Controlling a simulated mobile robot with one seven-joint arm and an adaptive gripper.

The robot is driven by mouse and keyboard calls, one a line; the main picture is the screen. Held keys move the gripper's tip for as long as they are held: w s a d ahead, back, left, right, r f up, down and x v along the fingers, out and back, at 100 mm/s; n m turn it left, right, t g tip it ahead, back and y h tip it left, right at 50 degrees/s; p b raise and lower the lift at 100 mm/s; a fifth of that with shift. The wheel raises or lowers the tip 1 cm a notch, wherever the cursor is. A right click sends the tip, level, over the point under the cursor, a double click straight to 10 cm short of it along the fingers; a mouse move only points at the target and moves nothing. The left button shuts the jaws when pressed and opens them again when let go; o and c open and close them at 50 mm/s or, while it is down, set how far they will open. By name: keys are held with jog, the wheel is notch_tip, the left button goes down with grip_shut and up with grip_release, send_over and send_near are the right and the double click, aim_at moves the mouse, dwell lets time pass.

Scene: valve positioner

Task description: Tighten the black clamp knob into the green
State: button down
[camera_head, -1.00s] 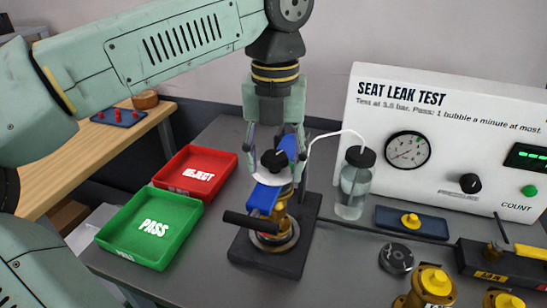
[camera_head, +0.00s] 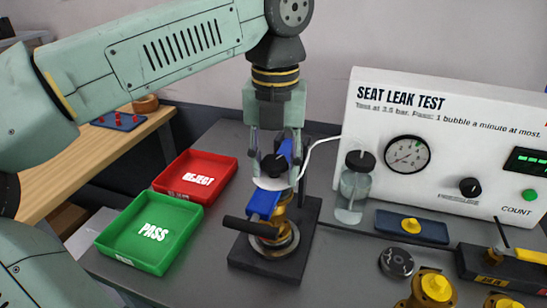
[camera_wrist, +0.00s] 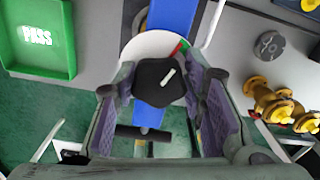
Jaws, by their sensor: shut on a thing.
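The black clamp knob (camera_head: 273,164) sits over a white dial disc (camera_head: 266,184) on the blue clamp bar (camera_head: 262,203). In the wrist view the knob (camera_wrist: 158,84) has a white pointer line slanting up and right. The disc (camera_wrist: 148,45) carries small red and green marks at its upper right edge. The pointer leans roughly towards these marks; which colour it lines up with is hard to tell. My gripper (camera_head: 275,158) points down, its fingers on either side of the knob and shut on it. In the wrist view my gripper (camera_wrist: 160,88) partly covers the disc.
The clamp's black base (camera_head: 250,256) holds a brass valve (camera_head: 270,238). A green PASS tray (camera_head: 150,232) and red REJECT tray (camera_head: 197,178) are left. A bottle (camera_head: 353,190) with a white tube, the test panel (camera_head: 450,130) and brass valves (camera_head: 430,290) are right.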

jog(key=shift+a, duration=0.1)
jog(key=m+p, duration=0.1)
jog(key=m, duration=0.2)
jog(key=shift+r+m+p, duration=0.1)
jog(key=shift+m+p, duration=0.2)
jog(key=shift+p, duration=0.05)
jog(key=m, duration=0.3)
jog(key=c, duration=1.3)
grip_release()
jog(key=shift+o, duration=0.7)
jog(key=shift+a, duration=0.1)
jog(key=shift+p, duration=0.3)
notch_tip(320, 180, up, 6)
jog(key=p, duration=0.4)
